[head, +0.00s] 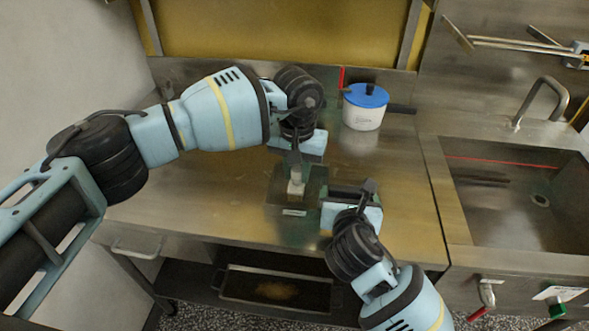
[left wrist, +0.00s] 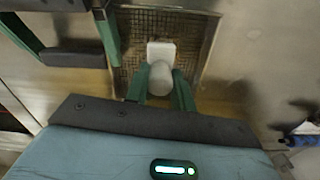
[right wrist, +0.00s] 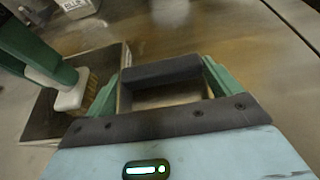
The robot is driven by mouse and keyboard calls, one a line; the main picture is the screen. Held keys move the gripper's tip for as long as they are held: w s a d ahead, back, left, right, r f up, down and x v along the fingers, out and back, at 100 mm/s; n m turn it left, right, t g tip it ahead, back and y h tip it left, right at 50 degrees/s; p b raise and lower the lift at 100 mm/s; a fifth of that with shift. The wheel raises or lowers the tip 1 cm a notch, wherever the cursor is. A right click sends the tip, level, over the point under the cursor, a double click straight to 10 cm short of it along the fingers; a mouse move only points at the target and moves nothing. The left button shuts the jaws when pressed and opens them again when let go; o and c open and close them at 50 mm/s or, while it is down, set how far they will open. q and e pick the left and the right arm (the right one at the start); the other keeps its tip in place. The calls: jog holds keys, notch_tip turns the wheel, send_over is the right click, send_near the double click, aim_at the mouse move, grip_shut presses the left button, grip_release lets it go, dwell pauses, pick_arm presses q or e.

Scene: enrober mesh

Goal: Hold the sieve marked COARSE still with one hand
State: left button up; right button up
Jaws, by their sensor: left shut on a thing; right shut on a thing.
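The sieve (head: 281,205) is a square metal frame with mesh on the worktop. It carries a small pale label whose writing is too small to read. Its mesh and rim (left wrist: 207,50) show in the left wrist view. My right gripper (head: 346,193) is at the sieve's right side, shut on a dark bar-like handle (right wrist: 160,72). My left gripper (head: 295,168) is above the sieve, shut on a white brush (head: 296,188). The brush's bristles (right wrist: 92,86) point down at the mesh; I cannot tell whether they touch it.
A white pot (head: 362,117) with a blue lid and dark handle stands behind the sieve. A sink (head: 520,205) with a tap is at the right. A tray (head: 276,291) lies on the shelf below. The worktop left of the sieve is clear.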

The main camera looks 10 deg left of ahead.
pick_arm(q)
jog(key=shift+d, duration=0.15)
jog(key=shift+d+f, duration=0.1)
jog(key=shift+d, duration=0.75)
jog(key=shift+a, duration=0.1)
jog(key=shift+a+f, duration=0.15)
jog(key=shift+a, duration=0.85)
jog(key=shift+a, duration=0.1)
jog(key=shift+a, duration=0.9)
